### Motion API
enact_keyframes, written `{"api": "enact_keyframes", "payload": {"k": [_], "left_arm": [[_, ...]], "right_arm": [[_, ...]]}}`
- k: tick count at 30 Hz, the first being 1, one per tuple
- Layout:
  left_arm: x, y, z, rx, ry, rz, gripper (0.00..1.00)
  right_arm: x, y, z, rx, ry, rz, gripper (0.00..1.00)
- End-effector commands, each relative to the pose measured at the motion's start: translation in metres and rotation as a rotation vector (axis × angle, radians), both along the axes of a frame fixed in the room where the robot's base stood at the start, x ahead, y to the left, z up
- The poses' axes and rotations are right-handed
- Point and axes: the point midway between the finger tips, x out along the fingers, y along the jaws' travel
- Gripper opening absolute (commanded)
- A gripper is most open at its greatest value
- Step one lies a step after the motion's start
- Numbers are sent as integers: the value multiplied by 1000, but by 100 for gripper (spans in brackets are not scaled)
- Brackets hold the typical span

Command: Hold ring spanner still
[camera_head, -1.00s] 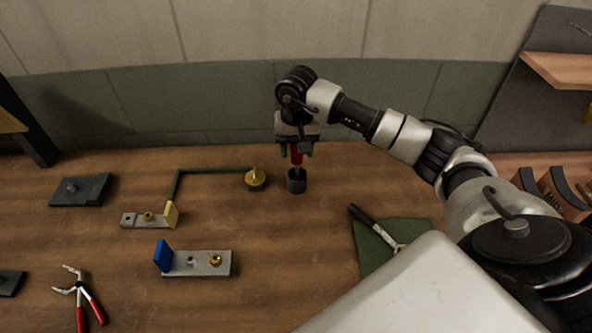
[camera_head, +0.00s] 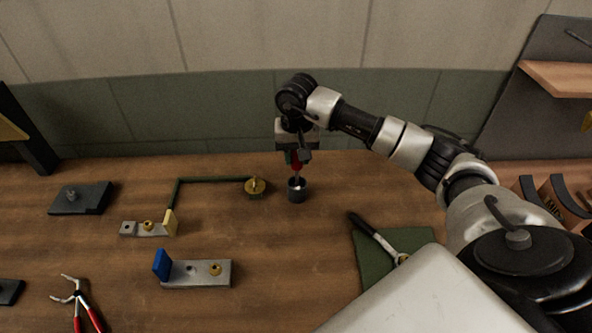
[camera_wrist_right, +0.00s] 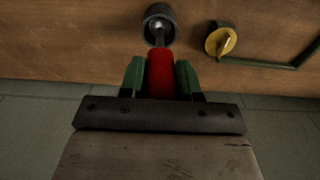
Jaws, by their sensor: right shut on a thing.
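My right gripper (camera_head: 297,157) is shut on the red handle (camera_wrist_right: 161,74) of an upright tool, with a green finger pad pressed to each side. The tool's metal shaft points down into a dark round cup (camera_head: 297,193), which also shows in the right wrist view (camera_wrist_right: 160,20); its tip is hidden there. A tool with a black handle (camera_head: 372,234) and shiny head lies on a green mat (camera_head: 373,274); it may be the ring spanner, but I cannot tell surely. My left gripper is not in view.
Left of the cup are a brass disc (camera_head: 255,187) on a green angled rod and a metal strip (camera_head: 140,229). A plate (camera_head: 205,273) with a blue upright, red-handled pliers (camera_head: 78,297) and a dark block (camera_head: 81,198) lie further left. A wall rises behind the bench.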

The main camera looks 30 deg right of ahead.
Motion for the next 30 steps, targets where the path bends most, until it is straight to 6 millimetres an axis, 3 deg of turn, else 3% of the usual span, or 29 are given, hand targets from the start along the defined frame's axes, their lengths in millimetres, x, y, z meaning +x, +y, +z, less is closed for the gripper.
{"api": "enact_keyframes", "payload": {"k": [30], "left_arm": [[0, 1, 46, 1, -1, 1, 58]], "right_arm": [[0, 0, 85, -1, -1, 0, 4]]}}
